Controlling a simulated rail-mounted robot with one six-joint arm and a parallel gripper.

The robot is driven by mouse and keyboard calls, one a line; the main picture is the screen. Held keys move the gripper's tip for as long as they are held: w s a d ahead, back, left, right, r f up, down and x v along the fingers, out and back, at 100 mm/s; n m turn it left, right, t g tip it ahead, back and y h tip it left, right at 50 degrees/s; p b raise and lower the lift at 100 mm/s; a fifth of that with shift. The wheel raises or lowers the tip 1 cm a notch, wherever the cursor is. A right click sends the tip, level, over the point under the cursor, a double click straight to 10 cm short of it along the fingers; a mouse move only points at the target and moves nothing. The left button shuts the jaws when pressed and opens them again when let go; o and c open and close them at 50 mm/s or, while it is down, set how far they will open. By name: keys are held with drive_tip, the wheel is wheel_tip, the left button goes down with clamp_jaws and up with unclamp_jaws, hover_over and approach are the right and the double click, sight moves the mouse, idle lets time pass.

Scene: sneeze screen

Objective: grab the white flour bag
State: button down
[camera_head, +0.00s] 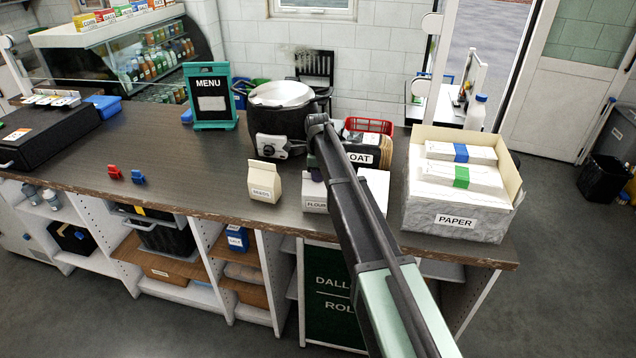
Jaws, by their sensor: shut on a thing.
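The white flour bag (314,190), with a FLOUR label on its front, is near the counter's front edge, in the middle of the view. My arm comes in from the bottom right, and its end bends down over the bag. My gripper (314,172) is at the top of the bag and shut on it. The fingertips are small and partly hidden by my arm. The bag looks upright, at or very near the counter top; I cannot tell if it touches. My arm hides its right side.
A cream SEEDS carton (264,182) stands just left of the bag. An OAT package (372,188) is close on the right, partly behind my arm. A black cooker (282,122) stands behind, and a PAPER box (455,218) farther right. The counter's left middle is mostly clear.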

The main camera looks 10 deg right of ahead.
wheel_tip(320, 180, up, 20)
drive_tip(key=p, duration=1.9)
drive_tip(key=shift+p, duration=0.3)
